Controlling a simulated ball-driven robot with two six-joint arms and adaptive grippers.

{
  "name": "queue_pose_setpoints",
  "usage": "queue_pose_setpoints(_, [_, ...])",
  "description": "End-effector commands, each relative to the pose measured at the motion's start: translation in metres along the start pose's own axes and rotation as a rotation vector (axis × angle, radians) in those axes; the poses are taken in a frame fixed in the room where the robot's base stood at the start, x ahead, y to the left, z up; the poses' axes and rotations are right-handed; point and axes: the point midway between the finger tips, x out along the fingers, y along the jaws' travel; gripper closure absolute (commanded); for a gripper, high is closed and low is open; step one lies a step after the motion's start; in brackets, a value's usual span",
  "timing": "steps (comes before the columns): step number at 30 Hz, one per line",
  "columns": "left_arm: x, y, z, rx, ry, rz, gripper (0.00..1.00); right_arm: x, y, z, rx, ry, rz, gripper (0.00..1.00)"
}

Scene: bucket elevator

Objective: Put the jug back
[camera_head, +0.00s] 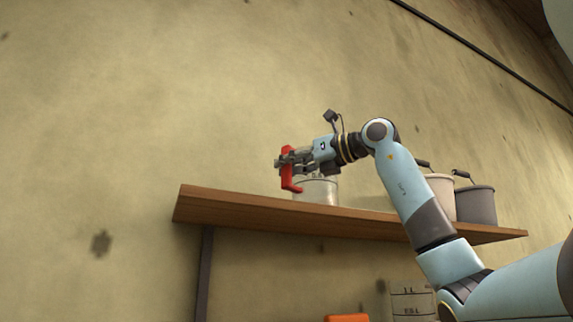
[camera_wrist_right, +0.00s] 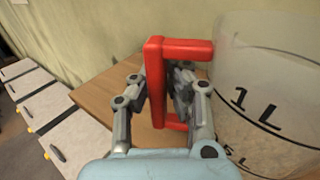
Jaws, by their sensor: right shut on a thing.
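The jug (camera_head: 318,191) is a clear, greyish cylinder with a red handle (camera_head: 288,172) on its left side. It is upright at the wooden shelf (camera_head: 250,208), left of the shelf's middle. The shelf's front edge hides its base, so I cannot tell whether it rests on the board. My right gripper (camera_head: 291,160) is shut on the red handle. In the right wrist view the handle (camera_wrist_right: 155,75) is between the fingers (camera_wrist_right: 160,92), and the jug's wall (camera_wrist_right: 265,75) with a black "1 L" mark fills the right side. My left gripper is not in view.
A beige bucket (camera_head: 441,190) and a dark grey bucket (camera_head: 476,204) stand farther right on the shelf, partly behind my arm. The shelf's left end is bare.

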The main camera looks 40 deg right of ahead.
Motion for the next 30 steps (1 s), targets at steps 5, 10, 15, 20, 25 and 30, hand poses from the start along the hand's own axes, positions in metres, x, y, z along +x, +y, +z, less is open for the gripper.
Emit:
queue_pose_setpoints(5, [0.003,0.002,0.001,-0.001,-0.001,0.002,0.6,0.0,0.0,-0.004,-0.001,-0.001,0.0,1.0])
queue_pose_setpoints(10, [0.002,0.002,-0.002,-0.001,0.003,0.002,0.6,0.0,0.0,-0.003,0.0,0.0,0.0,0.71])
queue_pose_setpoints(15, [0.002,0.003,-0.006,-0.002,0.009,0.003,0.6,0.0,0.0,-0.003,0.0,0.0,0.0,0.67])
queue_pose_setpoints(20, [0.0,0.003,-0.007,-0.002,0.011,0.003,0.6,0.0,0.0,0.0,0.0,-0.001,0.0,0.67])
queue_pose_setpoints(25, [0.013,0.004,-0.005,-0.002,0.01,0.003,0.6,-0.021,-0.002,-0.002,-0.004,-0.002,-0.005,0.67])
queue_pose_setpoints(30, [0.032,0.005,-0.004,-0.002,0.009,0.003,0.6,-0.06,-0.002,-0.004,-0.005,-0.001,-0.007,0.67])
